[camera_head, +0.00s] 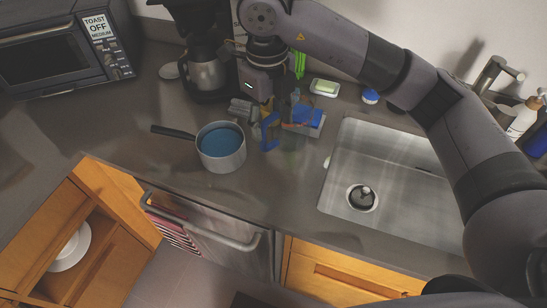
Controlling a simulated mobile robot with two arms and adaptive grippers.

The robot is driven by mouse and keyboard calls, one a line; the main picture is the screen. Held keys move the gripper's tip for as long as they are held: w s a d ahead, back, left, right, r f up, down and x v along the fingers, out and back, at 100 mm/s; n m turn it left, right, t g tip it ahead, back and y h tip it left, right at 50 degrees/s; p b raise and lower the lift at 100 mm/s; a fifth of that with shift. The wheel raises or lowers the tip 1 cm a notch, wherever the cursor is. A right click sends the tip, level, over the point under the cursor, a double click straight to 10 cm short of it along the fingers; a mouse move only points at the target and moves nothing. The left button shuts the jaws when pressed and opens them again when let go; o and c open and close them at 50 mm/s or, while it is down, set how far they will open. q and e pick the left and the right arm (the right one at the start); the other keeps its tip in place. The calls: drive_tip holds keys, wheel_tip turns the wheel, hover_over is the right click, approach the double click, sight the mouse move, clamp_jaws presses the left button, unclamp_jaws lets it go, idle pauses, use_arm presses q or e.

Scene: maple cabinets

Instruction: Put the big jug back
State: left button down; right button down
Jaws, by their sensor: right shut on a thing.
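The big jug looks like a clear pitcher with a blue handle (270,132) and blue parts on its top (308,116). It is at the counter's middle, between the pot and the sink. My right gripper (268,112) comes down from above and is shut on the jug at its handle side. The fingertips are partly hidden, and the jug's clear body is hard to make out. I cannot tell whether its base touches the counter. My left gripper is not in view.
A pot (221,148) with blue inside stands close left of the jug. A coffee maker (205,65) is behind, a sponge dish (325,88) behind right. The sink (395,165) is right. A cabinet door (110,195) is open at lower left. The left counter is clear.

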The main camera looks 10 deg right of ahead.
wheel_tip(320, 180, down, 13)
drive_tip(key=p, duration=0.3)
drive_tip(key=shift+f, duration=0.1)
drive_tip(key=shift+f, duration=0.15)
drive_tip(key=c, duration=0.7)
unclamp_jaws()
